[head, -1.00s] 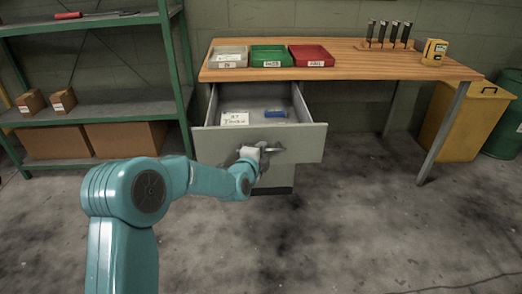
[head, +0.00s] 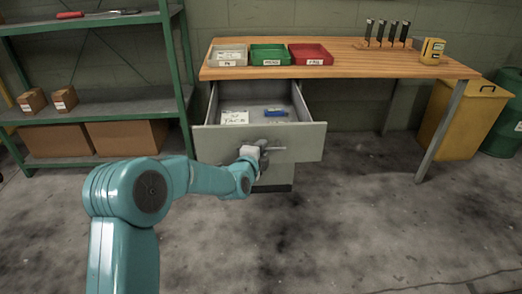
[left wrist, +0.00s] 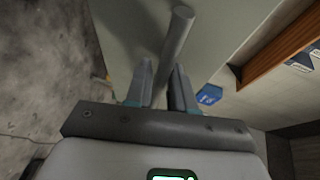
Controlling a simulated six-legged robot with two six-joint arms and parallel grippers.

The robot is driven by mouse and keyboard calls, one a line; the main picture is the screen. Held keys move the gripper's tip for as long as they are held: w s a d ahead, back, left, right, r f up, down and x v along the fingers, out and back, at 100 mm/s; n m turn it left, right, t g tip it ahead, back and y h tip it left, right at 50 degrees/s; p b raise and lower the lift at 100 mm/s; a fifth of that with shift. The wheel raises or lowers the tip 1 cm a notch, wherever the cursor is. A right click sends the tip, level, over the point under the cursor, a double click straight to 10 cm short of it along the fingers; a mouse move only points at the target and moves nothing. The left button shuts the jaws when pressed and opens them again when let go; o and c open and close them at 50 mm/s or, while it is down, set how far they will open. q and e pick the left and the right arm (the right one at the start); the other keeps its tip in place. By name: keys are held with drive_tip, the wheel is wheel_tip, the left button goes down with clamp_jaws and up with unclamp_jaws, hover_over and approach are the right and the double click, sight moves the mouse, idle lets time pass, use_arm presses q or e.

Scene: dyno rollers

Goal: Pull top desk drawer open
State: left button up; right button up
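The top drawer (head: 213,142) of the desk (head: 345,66) stands pulled out, its grey front well forward of the desk. A white labelled card (head: 235,118) and a blue item (head: 276,113) lie inside. My left gripper (head: 264,150) is at the drawer front, at the handle (head: 277,148). In the left wrist view, the round handle bar (left wrist: 178,38) runs between the two fingers of my left gripper (left wrist: 160,82) and fills the narrow gap; they look shut on it. The blue item also shows there (left wrist: 209,94). My right gripper is not in view.
On the desktop stand grey (head: 228,56), green (head: 269,55) and red (head: 311,55) trays, a tool rack (head: 388,40) and a yellow device (head: 432,50). A green shelf (head: 115,103) stands at the left, a yellow bin (head: 463,120) at the right. The floor in front is clear.

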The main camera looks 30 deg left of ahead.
use_arm(q)
drive_tip(key=p+v, duration=0.3)
drive_tip(key=v, duration=1.3)
drive_tip(key=shift+s, duration=0.2)
